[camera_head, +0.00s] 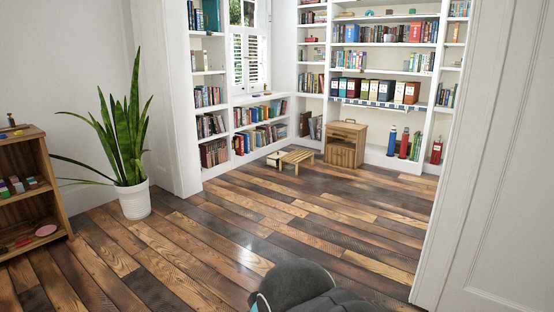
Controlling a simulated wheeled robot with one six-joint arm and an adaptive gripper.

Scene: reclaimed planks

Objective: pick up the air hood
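I cannot pick out an air hood in this view; any small item on the shelves is too small to name surely. A dark grey rounded part at the bottom middle looks like a piece of my own arm. My gripper's fingers do not show.
Plank floor (235,240) lies open ahead. A potted plant (132,200) and low wooden shelf (58,205) with small items stand left. White bookcases (300,83) line the far room, with a wooden cabinet (344,152), low slatted stool (297,157) and upright cylinders (404,144). A white door (500,170) bounds the right.

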